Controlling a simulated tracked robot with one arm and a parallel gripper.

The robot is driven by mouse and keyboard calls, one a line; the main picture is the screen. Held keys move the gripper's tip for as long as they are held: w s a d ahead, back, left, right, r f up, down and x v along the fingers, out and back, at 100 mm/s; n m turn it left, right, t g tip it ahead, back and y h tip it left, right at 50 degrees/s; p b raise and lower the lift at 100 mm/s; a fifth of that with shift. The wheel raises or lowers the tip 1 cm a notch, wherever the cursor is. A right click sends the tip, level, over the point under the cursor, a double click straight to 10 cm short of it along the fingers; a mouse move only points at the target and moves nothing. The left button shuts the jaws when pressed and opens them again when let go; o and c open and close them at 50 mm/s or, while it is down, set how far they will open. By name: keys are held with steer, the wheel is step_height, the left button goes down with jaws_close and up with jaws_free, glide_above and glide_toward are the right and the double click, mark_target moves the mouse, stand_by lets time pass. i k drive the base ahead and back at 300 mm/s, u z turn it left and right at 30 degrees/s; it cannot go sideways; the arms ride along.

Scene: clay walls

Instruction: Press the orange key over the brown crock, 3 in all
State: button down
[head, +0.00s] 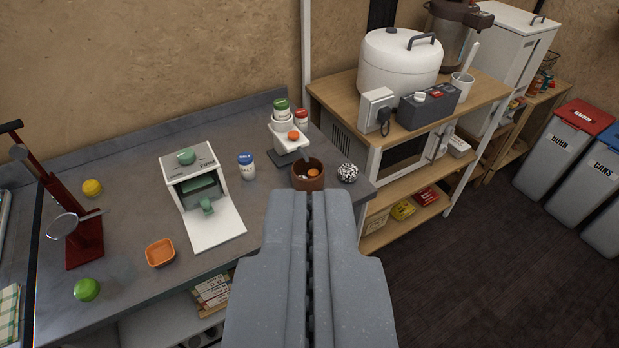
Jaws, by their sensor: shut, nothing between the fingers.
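The orange key (293,135) is a round button on the front of a small white dispenser (279,139) on the grey counter. Containers with green and red lids stand on the dispenser's top. The brown crock (297,182) stands below and in front of the key. Something orange and something pale show inside it; I cannot tell exactly what. My gripper (311,195) is shut and empty, pointing away from the camera. In the picture its tips lie just below the crock and apart from the key. The gap in depth is hard to judge.
A white machine with a green knob (186,158), an orange dish (160,253) and a dark red stand (84,241) are further left. A wooden shelf (405,212) is right.

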mark_target(293, 135)
steer(key=z, duration=0.05)
steer(key=k, duration=0.6)
steer(key=z, duration=0.4)
steer(key=i, duration=1.85)
steer(key=u, duration=0.3)
